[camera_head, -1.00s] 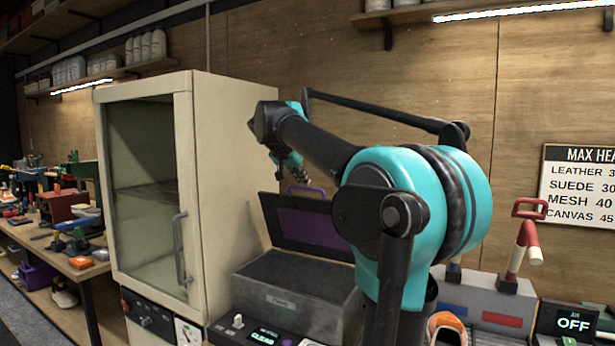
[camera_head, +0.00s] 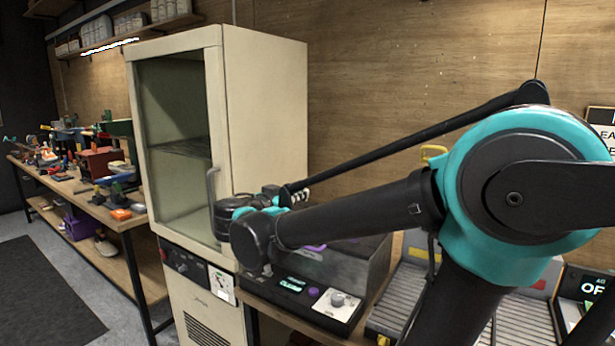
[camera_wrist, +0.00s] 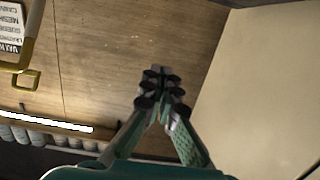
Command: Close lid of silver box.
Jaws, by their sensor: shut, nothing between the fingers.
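The silver box (camera_head: 372,268) stands on the bench right of the cream cabinet, partly behind my arm in the head view. A small purple part (camera_head: 315,247) shows just below my arm at the box. My arm hides most of the box's top, so I cannot tell whether the lid is open or closed. No raised lid shows above my arm. My gripper (camera_head: 299,196) is above and behind the box, near the cabinet's side. In the wrist view my gripper (camera_wrist: 160,88) is shut and empty, in front of the wood wall; neither box nor lid shows there.
The cream cabinet (camera_head: 265,110) with a glass door stands close left of my gripper; its side also fills the wrist view's right (camera_wrist: 270,90). A control panel (camera_head: 310,292) lies before the box.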

